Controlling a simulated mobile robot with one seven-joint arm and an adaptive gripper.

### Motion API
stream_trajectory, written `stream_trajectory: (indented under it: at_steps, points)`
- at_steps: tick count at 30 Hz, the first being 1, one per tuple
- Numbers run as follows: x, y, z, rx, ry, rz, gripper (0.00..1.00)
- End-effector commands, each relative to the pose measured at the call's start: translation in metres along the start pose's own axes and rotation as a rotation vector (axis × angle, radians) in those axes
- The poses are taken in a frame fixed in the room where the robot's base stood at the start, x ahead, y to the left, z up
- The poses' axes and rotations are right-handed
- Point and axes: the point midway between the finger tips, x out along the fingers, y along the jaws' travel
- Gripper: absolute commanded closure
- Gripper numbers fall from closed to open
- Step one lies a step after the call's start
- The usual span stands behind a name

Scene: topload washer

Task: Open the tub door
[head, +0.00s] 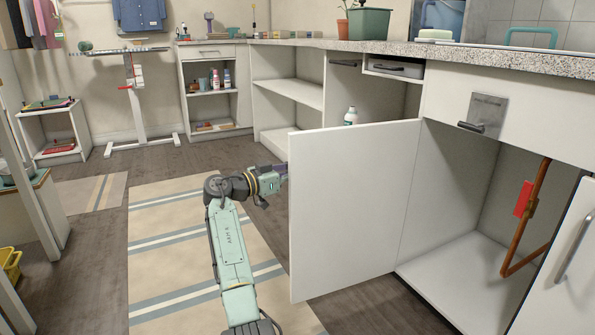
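No top-load washer or tub lid can be made out in the head view. A white cabinet door (350,210) stands swung open in the middle, hinged at its right edge. I cannot tell whether this is the tub door. My arm reaches up from the bottom and bends right at the door's free left edge. My gripper (282,170) is at that edge, its front end hidden behind the door. Whether it touches the door and whether its fingers are open or shut cannot be seen.
The open cabinet (450,250) holds a copper-coloured pipe (527,225) with a red tag. A speckled counter (500,58) runs above it, carrying a green planter (369,24). A closed white door (565,265) is at right. Striped rugs (165,222) and bare floor lie left.

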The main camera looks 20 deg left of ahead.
Motion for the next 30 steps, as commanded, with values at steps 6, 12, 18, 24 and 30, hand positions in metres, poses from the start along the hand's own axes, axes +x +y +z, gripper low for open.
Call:
stream_trajectory:
  at_steps: [6,12,18,24,30]
  points:
    - [0.0058,-0.0012,0.0029,0.0,-0.003,-0.008,1.0]
    - [0.0057,-0.0011,0.0029,0.0,-0.002,-0.008,0.9]
    - [0.0049,-0.0008,0.0021,-0.001,0.0,-0.006,0.82]
    - [0.0024,-0.0017,0.0006,0.0,0.002,-0.008,0.82]
    - [0.0005,-0.0021,-0.0001,0.0,0.004,-0.008,0.82]
